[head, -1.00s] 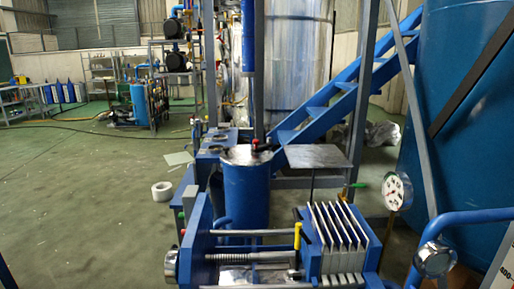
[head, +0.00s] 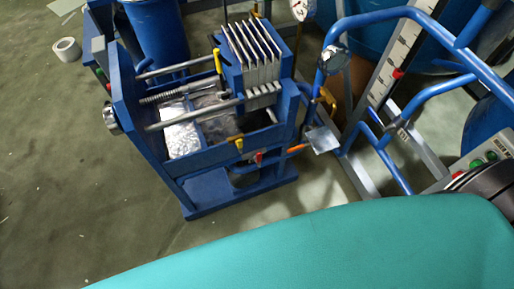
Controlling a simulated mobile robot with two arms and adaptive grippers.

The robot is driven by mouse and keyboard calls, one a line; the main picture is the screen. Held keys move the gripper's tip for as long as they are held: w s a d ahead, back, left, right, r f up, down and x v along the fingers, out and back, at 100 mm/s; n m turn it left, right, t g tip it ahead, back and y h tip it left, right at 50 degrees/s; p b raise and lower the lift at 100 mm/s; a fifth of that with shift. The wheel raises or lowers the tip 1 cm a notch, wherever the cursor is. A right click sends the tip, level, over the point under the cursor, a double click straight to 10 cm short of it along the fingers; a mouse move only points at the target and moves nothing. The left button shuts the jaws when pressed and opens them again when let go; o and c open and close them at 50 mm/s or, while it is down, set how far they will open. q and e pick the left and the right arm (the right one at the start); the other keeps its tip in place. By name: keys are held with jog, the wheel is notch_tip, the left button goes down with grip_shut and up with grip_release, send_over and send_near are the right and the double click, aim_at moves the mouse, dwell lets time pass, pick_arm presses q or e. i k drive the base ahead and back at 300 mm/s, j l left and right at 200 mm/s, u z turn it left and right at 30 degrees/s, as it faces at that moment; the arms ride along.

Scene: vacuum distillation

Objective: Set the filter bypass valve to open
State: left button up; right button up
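The blue filter press (head: 170,120) stands on the floor left of centre, with a pack of upright pale plates (head: 256,50) at its right end. Small handles show on and around it: a yellow lever (head: 217,61) near the plates, a yellow handle (head: 239,144) on the front side, a red handle (head: 258,157) low at the front, and an orange handle (head: 297,149) to its right. I cannot tell which of these is the filter bypass valve, or its setting. Neither of my grippers is in view.
Blue bent pipes (head: 335,40) and a grey scale with a red marker (head: 391,88) stand to the right. A panel with coloured buttons (head: 484,158) is at the far right edge. A white tape roll (head: 66,50) lies on the floor.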

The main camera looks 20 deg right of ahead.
aim_at(290, 150)
jog(key=z, duration=1.15)
